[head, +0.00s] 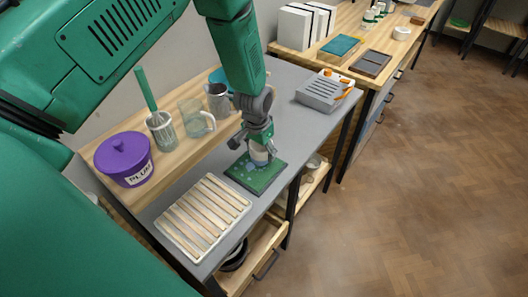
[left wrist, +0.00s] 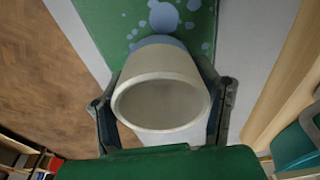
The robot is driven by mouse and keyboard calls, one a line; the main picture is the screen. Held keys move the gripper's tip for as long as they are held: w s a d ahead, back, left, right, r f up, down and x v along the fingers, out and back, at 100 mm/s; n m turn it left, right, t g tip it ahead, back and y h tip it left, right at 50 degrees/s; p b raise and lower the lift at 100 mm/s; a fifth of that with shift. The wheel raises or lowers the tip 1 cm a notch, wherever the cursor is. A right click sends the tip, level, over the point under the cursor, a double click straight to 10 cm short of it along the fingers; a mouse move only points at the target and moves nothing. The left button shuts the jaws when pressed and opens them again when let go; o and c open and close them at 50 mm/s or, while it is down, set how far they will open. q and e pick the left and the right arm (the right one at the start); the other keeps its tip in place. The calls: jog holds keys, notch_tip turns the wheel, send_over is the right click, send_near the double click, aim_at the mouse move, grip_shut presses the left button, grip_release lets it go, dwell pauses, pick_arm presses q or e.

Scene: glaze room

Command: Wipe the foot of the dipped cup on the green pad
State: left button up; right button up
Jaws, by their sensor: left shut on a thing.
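My left gripper (head: 260,140) is shut on a pale cup (head: 259,156), with its fingers on either side of the wall. The cup is over the green pad (head: 244,180) on the grey bench. In the left wrist view, the cup (left wrist: 160,68) shows its open, empty mouth towards the camera, between the fingers of the left gripper (left wrist: 162,78). Blue shows at the cup's far end, against the green pad (left wrist: 118,35), which has light blue spots and smears. The foot is hidden, and I cannot tell whether it touches the pad. My right gripper is out of view.
A slatted ware board (head: 202,215) lies in front of the pad. On a wooden shelf behind stand a purple PLUM bucket (head: 123,160), a holder with a green-handled tool (head: 161,130), a glass jug (head: 195,118) and a dark jug (head: 218,101). A grey device (head: 325,92) is farther along.

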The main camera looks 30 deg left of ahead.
aim_at(253, 159)
pick_arm(q)
jog(key=shift+s+a+f, duration=0.1)
jog(key=shift+s+a, duration=0.05)
jog(key=shift+a, duration=0.35)
jog(key=shift+s, duration=0.25)
jog(key=shift+s+d+p, duration=0.35)
jog(key=shift+s+p, duration=0.05)
jog(key=shift+s, duration=0.1)
jog(key=shift+s+d, duration=0.4)
jog(key=shift+d, duration=0.05)
jog(key=shift+a, duration=0.5)
jog(key=shift+s+a, duration=0.25)
jog(key=shift+s, duration=0.1)
jog(key=shift+s+d+f+p, duration=0.1)
jog(key=shift+s+d+p, duration=0.05)
jog(key=shift+s+p, duration=0.35)
jog(key=shift+s+d, duration=0.3)
jog(key=shift+s, duration=0.2)
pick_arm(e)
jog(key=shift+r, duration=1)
